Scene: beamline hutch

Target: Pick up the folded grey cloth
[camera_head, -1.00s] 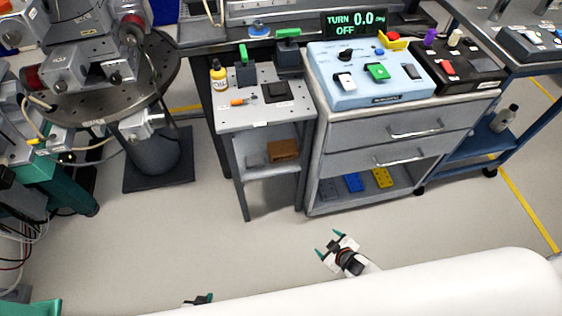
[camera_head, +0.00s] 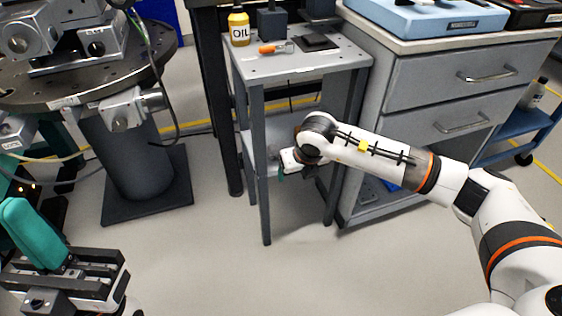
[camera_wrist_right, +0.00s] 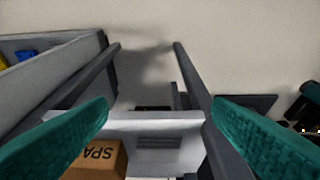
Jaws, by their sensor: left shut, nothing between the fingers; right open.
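A flat grey piece with darker lines, which looks like the folded grey cloth (camera_wrist_right: 160,143), lies on the pale lower shelf (camera_wrist_right: 185,120) in the right wrist view. It sits right of a brown box and between my fingers in the picture; contact is not visible. In the head view my wrist hides that part of the shelf. My right gripper (camera_wrist_right: 160,130) is open, its teal fingers spread at both sides; in the head view it is at the small table's lower shelf (camera_head: 257,146). My left gripper (camera_head: 36,232) is shut and empty at the lower left.
The brown box (camera_wrist_right: 97,160) sits close to the left finger in the wrist view. The table's legs (camera_head: 258,190) stand around the shelf. An oil bottle (camera_head: 239,27) and orange-handled tool (camera_head: 272,49) are on top. A drawer cabinet (camera_head: 440,90) stands to the right.

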